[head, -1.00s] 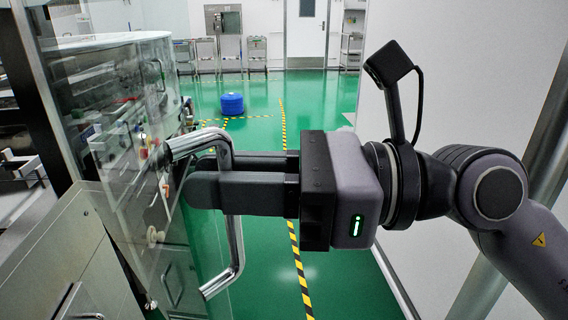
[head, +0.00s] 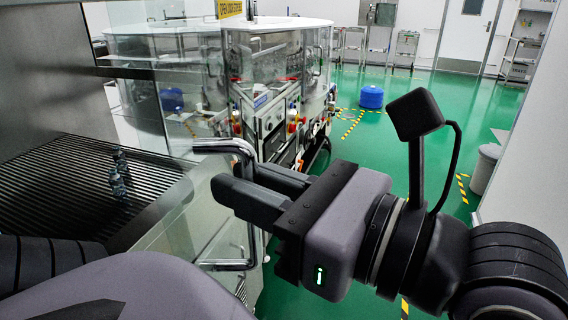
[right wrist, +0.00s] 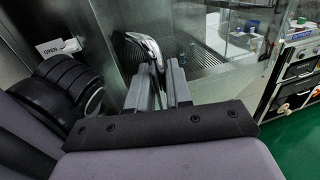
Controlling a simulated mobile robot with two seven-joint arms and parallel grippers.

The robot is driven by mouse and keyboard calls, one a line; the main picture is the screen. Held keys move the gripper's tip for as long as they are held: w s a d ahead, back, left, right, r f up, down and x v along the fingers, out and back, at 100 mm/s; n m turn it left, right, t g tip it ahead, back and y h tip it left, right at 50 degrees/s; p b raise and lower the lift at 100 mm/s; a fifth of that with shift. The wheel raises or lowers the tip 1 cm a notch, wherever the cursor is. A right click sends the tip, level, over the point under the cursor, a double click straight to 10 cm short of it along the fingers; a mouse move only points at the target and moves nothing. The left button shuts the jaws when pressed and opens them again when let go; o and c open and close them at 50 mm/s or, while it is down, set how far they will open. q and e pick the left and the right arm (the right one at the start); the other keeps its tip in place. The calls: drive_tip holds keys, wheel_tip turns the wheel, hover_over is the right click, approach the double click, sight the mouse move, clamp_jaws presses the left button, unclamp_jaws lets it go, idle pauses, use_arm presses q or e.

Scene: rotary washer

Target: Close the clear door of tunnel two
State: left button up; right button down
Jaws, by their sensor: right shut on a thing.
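The clear door (head: 205,218) is a transparent panel with a bent chrome handle (head: 236,147). It stands at an angle beside the tunnel opening, whose ribbed floor (head: 60,185) shows at the left. My right gripper (head: 228,178) is shut on the handle, with one finger on each side of the bar. In the right wrist view the handle (right wrist: 148,48) rises between the fingertips (right wrist: 157,72), and clear panelling (right wrist: 225,62) shows to the right. My left gripper is not in view.
Small bottles (head: 119,172) stand on the ribbed floor. A round, clear-walled machine (head: 280,60) stands behind the door. A blue drum (head: 371,96) is on the green floor further back. A bin (head: 486,168) stands at the right. Green floor between is open.

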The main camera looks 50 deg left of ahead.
drive_tip(key=shift+s+a, duration=0.25)
drive_tip(key=shift+s, duration=0.05)
drive_tip(key=c, duration=1.2)
unclamp_jaws()
drive_tip(key=shift+c, duration=0.2)
drive_tip(key=shift+d, duration=0.1)
drive_tip(key=shift+w+d, duration=0.2)
drive_tip(key=shift+d, duration=0.15)
drive_tip(key=b+v, duration=0.1)
drive_tip(key=v, duration=0.5)
drive_tip(key=shift+d+b, duration=0.15)
drive_tip(key=shift+b, duration=0.2)
drive_tip(key=shift+r, duration=0.1)
